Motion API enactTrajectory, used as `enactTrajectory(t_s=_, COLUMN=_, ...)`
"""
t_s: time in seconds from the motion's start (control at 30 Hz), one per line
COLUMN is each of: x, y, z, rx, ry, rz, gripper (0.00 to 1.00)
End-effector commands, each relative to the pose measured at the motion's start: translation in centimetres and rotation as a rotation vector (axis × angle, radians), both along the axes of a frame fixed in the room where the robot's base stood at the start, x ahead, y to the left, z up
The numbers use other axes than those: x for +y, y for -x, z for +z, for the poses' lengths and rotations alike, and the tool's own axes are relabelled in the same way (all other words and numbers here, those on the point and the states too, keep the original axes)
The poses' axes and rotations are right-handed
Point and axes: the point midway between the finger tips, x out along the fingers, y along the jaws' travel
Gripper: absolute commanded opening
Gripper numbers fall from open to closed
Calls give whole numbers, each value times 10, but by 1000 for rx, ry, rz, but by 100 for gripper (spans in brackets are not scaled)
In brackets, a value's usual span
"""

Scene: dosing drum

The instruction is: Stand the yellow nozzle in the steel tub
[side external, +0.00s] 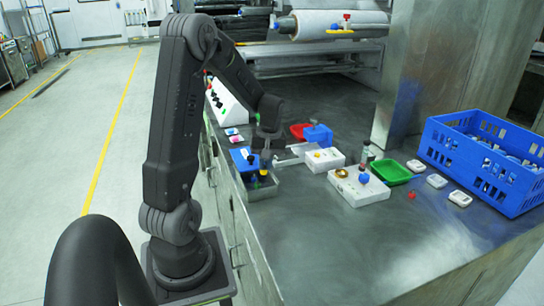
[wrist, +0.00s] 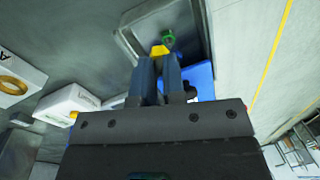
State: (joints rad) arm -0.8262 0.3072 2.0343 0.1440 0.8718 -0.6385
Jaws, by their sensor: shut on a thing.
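The steel tub (side external: 262,192) stands near the left edge of the bench; in the wrist view its rim (wrist: 207,40) and grey inside show beyond my fingers. My gripper (side external: 265,164) points down over the tub, shut on the yellow nozzle (wrist: 159,51). In the wrist view the nozzle shows as a small yellow patch at the fingertips (wrist: 159,62); the rest is hidden. A green piece (wrist: 168,38) is in the tub, just beyond the nozzle. I cannot tell whether the nozzle touches the tub floor.
A blue block (side external: 240,157) is beside the tub. White boxes (side external: 358,187) and (side external: 324,159) stand to the right, with a green tray (side external: 390,172) and a large blue crate (side external: 482,160) farther right. A red tray (side external: 299,131) lies behind. The front bench is clear.

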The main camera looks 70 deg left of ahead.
Motion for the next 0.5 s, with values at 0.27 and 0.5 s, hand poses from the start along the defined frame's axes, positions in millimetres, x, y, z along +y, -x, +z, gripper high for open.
enactTrajectory(t_s=0.27, x=-6, y=11, z=-4, rx=8, ry=-1, rz=203, gripper=0)
enactTrajectory(t_s=0.5, x=-6, y=11, z=-15, rx=9, ry=0, rz=212, gripper=0)
